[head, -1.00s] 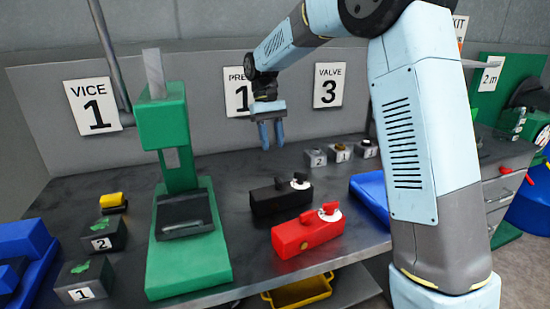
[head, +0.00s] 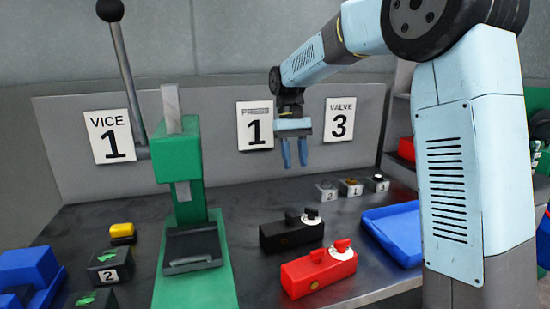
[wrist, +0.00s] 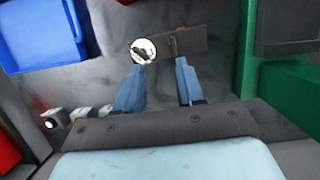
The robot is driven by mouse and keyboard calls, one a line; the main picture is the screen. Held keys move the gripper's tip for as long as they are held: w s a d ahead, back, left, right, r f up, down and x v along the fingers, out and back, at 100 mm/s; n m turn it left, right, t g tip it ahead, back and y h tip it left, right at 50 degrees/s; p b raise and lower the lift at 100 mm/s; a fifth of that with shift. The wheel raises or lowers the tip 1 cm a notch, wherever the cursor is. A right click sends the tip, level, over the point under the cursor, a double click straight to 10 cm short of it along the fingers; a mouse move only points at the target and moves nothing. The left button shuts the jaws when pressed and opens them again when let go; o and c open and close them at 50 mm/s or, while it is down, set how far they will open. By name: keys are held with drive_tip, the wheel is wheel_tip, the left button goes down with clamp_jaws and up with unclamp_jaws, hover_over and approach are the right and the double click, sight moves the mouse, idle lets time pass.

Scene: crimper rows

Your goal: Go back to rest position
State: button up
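My gripper (head: 295,152) hangs from my raised arm in the head view, above the back of the bench. Its two blue fingers point down and stand apart with nothing between them; the wrist view also shows the gripper (wrist: 163,85) open and empty. Below it on the bench are a black block (head: 291,235) with a knob and white dial, and a red block (head: 318,274) with a red handle and white dial. The black block also shows in the wrist view (wrist: 190,41), beyond the fingertips.
A green press (head: 180,160) with a lever stands left of my gripper. A blue tray (head: 398,232) lies at right. Small numbered blocks (head: 351,187) sit at the back. A yellow-topped block (head: 122,232) and a blue vice (head: 28,275) are at left.

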drive_tip(key=s+d+m+t, duration=0.1)
drive_tip(key=s+d+t, duration=0.2)
drive_tip(key=s+d, duration=0.3)
drive_tip(key=s+d+m+t, duration=0.1)
drive_tip(key=s+d, duration=0.4)
drive_tip(key=s, duration=0.7)
drive_tip(key=s+d+r+m+t+y, duration=0.1)
drive_tip(key=s+d+t, duration=0.3)
drive_tip(key=s, duration=0.6)
drive_tip(key=d, duration=0.2)
drive_tip(key=shift+d+m+t, duration=0.3)
drive_tip(key=shift+o, duration=0.4)
